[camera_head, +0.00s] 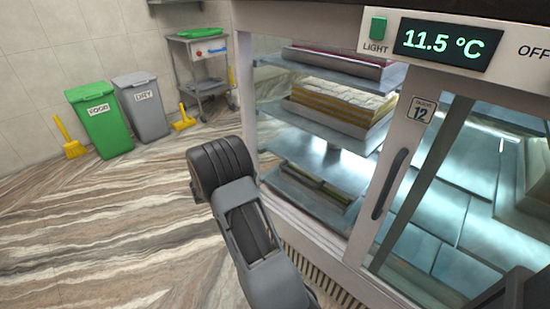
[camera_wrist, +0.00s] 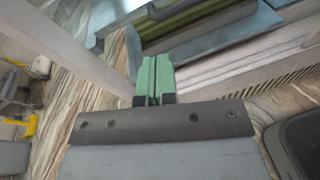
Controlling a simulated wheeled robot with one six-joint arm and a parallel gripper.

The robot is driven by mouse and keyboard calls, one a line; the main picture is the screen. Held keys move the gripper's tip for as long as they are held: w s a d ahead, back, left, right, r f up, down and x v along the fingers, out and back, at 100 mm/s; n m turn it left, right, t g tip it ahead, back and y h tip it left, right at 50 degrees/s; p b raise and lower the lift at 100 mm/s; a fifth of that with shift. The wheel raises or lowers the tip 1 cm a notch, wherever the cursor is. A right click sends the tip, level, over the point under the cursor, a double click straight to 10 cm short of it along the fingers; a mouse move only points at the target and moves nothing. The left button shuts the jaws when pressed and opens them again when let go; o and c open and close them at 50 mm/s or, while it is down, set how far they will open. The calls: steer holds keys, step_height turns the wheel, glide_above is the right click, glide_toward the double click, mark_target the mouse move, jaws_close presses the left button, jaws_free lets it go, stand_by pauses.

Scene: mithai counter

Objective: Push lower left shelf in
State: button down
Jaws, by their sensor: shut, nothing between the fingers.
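The lower left shelf (camera_head: 285,184) is a grey-blue plate low in the left bay of the display case. A tray with green sweets (camera_head: 318,187) sits on it. In the wrist view, the shelf (camera_wrist: 215,45) crosses the upper part of the picture, with a green strip of sweets (camera_wrist: 195,18) above it. My gripper (camera_wrist: 153,62) has its green fingers together and empty, pointing toward the shelf's edge. I cannot tell whether the fingertips touch it. In the head view my dark wrist is left of the case, and the fingers are hidden.
Above are a middle shelf with a layered yellow sweet (camera_head: 340,100) and a top shelf (camera_head: 335,65). A door handle (camera_head: 390,184) stands at right. Green (camera_head: 102,118) and grey (camera_head: 143,105) bins and a steel trolley (camera_head: 200,70) are at the back left. The floor at left is clear.

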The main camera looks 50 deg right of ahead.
steer(key=w+d+f+n+t+h, duration=0.2)
steer(key=w+f+n, duration=0.1)
steer(key=b, duration=0.3)
glide_toward(279, 155)
steer(key=shift+n, duration=0.4)
steer(key=d, duration=0.6)
steer(key=shift+s+f, duration=0.2)
steer(key=shift+d+r+b, duration=0.1)
steer(key=shift+d+b, duration=0.25)
steer(key=shift+d, duration=0.4)
